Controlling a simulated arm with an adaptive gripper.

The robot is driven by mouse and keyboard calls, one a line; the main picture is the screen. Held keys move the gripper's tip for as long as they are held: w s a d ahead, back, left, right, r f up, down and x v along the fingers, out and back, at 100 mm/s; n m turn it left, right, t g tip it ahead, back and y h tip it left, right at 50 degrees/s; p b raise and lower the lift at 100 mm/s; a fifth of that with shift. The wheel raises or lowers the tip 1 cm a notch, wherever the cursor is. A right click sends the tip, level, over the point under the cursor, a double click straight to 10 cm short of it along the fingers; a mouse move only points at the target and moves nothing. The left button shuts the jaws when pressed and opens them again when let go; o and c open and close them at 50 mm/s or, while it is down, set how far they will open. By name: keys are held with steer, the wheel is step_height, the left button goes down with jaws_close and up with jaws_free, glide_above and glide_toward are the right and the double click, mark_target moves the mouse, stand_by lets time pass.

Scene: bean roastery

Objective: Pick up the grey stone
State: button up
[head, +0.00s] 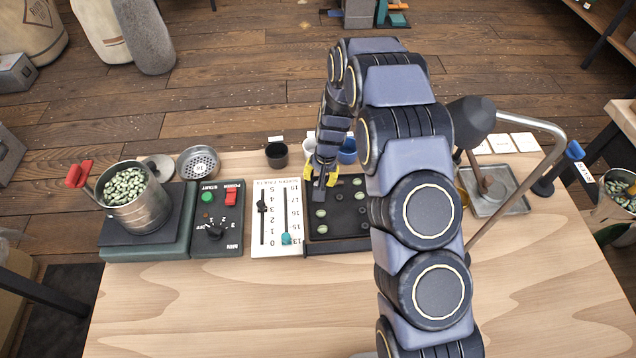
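A dark sorting board (340,244) lies on the wooden table with several pale green beans (321,213) and darker round spots on it. I cannot single out a grey stone; the board's items are small, and my arm hides the board's right side. My gripper (325,190) points down over the far left part of the board, its yellowish fingertips low and close to the surface. I cannot tell whether the fingers are apart or hold anything, nor whether they touch the board.
Left of the board are a slider panel (274,246), a control box (231,246) and a metal pot of green beans (140,212) on a scale. Dark (277,155) and blue cups (347,152) stand behind. A metal tray (515,208) is right. The front table is clear left of my arm.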

step_height(320, 180, down, 2)
steer(key=shift+w+a+f, duration=0.1)
steer(key=shift+a+f, duration=0.05)
steer(key=shift+f, duration=0.05)
steer(key=shift+c, duration=0.2)
steer(key=c, duration=0.4)
